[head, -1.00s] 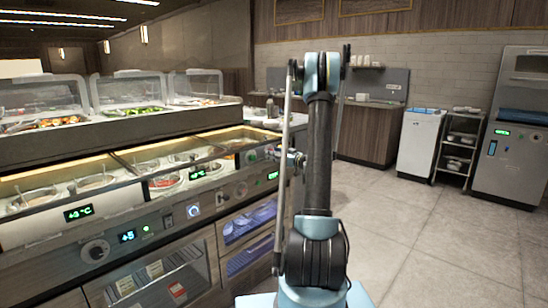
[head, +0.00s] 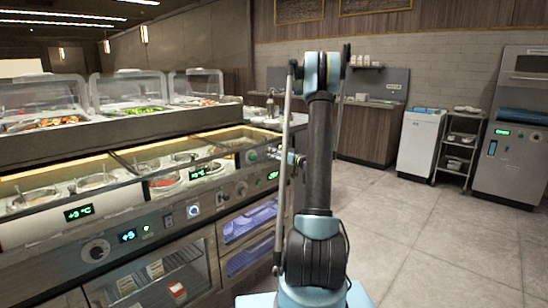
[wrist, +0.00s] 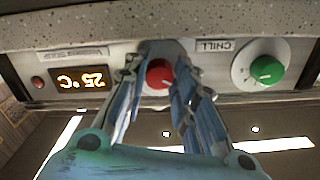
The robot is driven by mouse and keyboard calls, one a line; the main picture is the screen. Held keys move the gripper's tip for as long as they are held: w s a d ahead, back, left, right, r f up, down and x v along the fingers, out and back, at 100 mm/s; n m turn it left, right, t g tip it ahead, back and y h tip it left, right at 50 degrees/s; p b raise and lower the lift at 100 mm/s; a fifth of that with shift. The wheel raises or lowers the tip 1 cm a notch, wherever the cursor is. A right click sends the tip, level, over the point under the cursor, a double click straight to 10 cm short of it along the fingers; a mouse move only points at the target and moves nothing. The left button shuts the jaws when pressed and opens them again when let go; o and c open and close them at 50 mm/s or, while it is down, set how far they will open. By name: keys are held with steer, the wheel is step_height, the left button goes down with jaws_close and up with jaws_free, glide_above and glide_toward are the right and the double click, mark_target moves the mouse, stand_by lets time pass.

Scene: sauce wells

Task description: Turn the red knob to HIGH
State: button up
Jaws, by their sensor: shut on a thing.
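The red knob (wrist: 158,76) is on the light front panel in the wrist view, which shows the panel upside down. My gripper (wrist: 158,72) reaches up to it, with one blue ribbed finger on each side, and is shut on the knob. The fingers cover the knob's sides and the panel around it, so I cannot read any mark or HIGH label there.
An orange display (wrist: 80,79) reads 25 °C, with a small red button (wrist: 38,82) beside it. A green knob (wrist: 266,69) sits right of the red one, near a CHILL label (wrist: 214,45). The food counter (head: 150,205) fills the left; open floor (head: 430,245) lies right.

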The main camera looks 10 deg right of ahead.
steer(key=shift+r+m, duration=0.15)
steer(key=shift+m, duration=14.25)
jaws_close()
steer(key=o, duration=1.1)
jaws_free()
steer(key=shift+d, duration=0.15)
steer(key=v, duration=1.1)
steer(key=shift+s+d, duration=0.25)
steer(key=shift+s, duration=0.1)
